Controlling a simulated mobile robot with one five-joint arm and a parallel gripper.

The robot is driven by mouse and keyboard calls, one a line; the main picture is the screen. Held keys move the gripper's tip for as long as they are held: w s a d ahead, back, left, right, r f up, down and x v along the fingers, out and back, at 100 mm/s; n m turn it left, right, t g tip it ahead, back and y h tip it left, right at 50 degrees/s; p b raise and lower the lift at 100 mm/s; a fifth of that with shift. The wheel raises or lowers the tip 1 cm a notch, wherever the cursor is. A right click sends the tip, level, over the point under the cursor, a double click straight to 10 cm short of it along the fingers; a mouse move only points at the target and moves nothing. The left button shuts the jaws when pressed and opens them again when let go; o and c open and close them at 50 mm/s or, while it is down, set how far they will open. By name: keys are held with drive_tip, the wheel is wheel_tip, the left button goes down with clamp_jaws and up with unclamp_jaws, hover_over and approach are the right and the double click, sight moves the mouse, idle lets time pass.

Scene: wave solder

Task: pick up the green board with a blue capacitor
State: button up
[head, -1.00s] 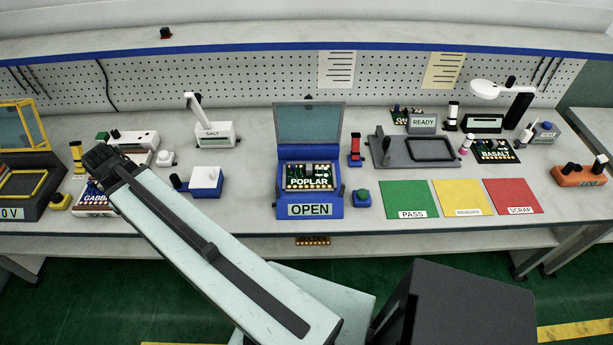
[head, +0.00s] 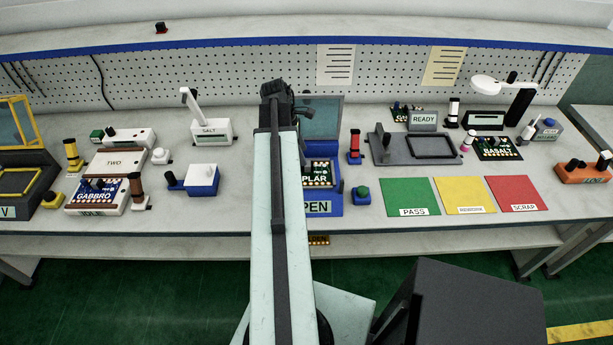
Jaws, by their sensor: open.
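My gripper (head: 276,90) is raised over the bench, with its dark jaws near the pegboard in the picture. It is open, and no held board shows in it. The dark POPLAR board (head: 319,177) lies in the blue OPEN fixture (head: 337,200), its left part hidden by my arm. The dark BASALT board (head: 497,150) lies on the bench at right. Another dark board (head: 400,110) is partly behind the READY sign. The blue GABBRO board (head: 97,190) sits on a white IDLE stand at left. Board colours and any blue capacitor are too small to tell surely.
Green PASS (head: 408,197), yellow (head: 463,196) and red SCRAP (head: 516,192) mats lie flat at the front right. A grey frame fixture (head: 388,155) stands behind them. A white-blue box (head: 203,180) stands left of my arm. A lamp (head: 505,90) rises at back right.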

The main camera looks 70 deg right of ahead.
sight(308, 171)
drive_tip(key=b+x, duration=0.5)
drive_tip(key=shift+s+f, duration=0.1)
drive_tip(key=shift+f, duration=0.3)
drive_tip(key=shift+r, duration=0.15)
clamp_jaws()
